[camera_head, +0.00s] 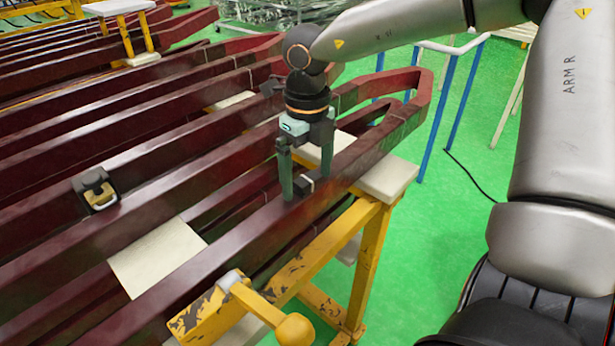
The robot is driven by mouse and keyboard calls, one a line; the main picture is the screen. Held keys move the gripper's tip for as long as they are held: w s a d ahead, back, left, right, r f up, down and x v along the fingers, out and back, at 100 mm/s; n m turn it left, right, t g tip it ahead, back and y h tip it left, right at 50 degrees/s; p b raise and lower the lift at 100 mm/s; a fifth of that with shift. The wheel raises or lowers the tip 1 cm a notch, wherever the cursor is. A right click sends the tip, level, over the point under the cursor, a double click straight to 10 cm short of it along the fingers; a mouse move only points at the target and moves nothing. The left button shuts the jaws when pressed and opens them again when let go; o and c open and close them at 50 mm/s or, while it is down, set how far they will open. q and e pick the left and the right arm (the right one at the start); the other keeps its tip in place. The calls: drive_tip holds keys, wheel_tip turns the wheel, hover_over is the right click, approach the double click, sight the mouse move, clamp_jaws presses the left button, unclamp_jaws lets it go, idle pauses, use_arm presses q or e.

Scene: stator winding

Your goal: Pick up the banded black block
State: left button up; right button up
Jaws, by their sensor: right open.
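My left gripper is not in view.
Long dark-red bars (150,215) run across a yellow stand (368,262) with pale pads (388,178). Another black block with a metal and yellow fitting (97,190) sits on a bar at left. A yellow knob (295,329) juts out in front. Green floor lies open at right.

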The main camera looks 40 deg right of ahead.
drive_tip(key=c, duration=1.5)
